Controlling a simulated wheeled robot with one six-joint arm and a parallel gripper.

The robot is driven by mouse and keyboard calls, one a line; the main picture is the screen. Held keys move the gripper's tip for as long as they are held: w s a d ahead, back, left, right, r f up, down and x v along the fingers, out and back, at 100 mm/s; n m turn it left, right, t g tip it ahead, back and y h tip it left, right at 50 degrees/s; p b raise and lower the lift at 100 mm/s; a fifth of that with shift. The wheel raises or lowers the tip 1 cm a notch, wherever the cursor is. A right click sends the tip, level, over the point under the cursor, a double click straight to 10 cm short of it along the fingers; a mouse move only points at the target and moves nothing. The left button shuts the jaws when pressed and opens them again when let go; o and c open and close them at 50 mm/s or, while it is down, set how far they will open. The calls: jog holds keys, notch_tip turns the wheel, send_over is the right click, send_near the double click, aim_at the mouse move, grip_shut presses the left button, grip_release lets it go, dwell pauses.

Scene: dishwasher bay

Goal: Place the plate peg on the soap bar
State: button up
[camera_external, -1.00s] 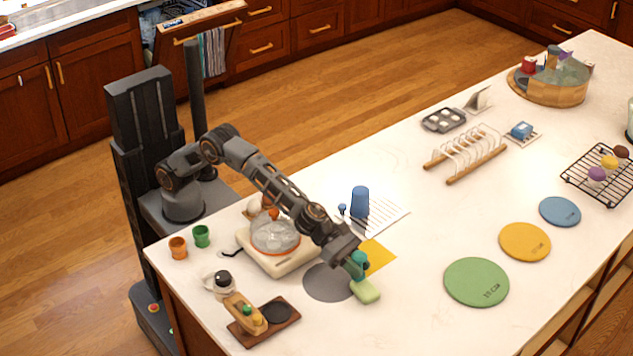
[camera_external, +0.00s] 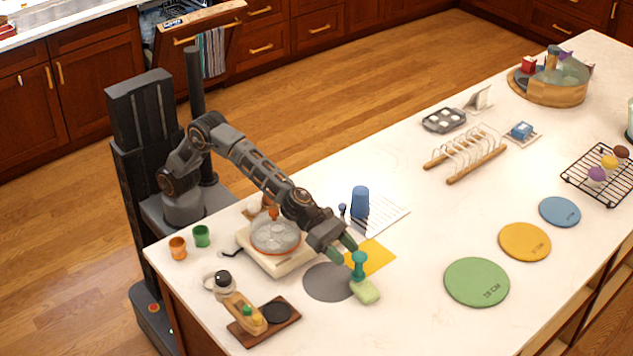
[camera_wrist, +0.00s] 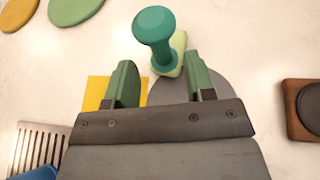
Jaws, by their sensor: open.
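The plate peg (camera_external: 358,263) is a teal peg with a round knob top. It stands upright on the pale green soap bar (camera_external: 366,292), which lies on the counter at the edge of a grey disc (camera_external: 327,283). My gripper (camera_external: 346,246) is open, just up and left of the peg and apart from it. In the wrist view the peg (camera_wrist: 154,32) is beyond the two green fingertips of my gripper (camera_wrist: 160,80), with nothing between them. The soap bar (camera_wrist: 178,52) shows partly behind the peg; the peg's foot hides some of it.
A yellow square (camera_external: 376,257) lies beside the peg. A blue cup (camera_external: 360,202) stands behind my gripper, and a white scale with a clear bowl (camera_external: 275,237) is under my arm. A wooden board (camera_external: 270,318) is at the front. Open counter lies right, before the green disc (camera_external: 476,282).

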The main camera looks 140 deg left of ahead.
jog(key=v, duration=0.6)
jog(key=shift+s, duration=0.3)
jog(key=shift+d, duration=0.1)
jog(key=s+d+r+m+h+p, duration=0.1)
jog(key=s+d+m, duration=0.2)
jog(key=d+m, duration=0.1)
jog(key=s+d+r+m+g+h+p, duration=0.1)
jog(key=s+d+r+m+h, duration=0.1)
jog(key=m, duration=0.5)
jog(key=s+d+r+m+h, duration=0.2)
jog(key=s+d+m, duration=0.3)
jog(key=m, duration=0.1)
jog(key=shift+s+d+r+p, duration=0.1)
jog(key=shift+s+d+p, duration=0.15)
jog(key=shift+d+p, duration=0.15)
jog(key=s+f+m+g+y+p, duration=0.1)
jog(key=s+f+m+g+p, duration=0.1)
jog(key=s+m, duration=0.8)
jog(key=s+f+m+g+y+p, duration=0.1)
jog(key=s+f+m+g, duration=0.4)
jog(key=s+m, duration=0.5)
jog(key=s+g, duration=0.1)
jog(key=s, duration=0.3)
jog(key=shift+s+d+y+p, duration=0.2)
jog(key=shift+s+y+p, duration=0.15)
jog(key=shift+s+y, duration=0.05)
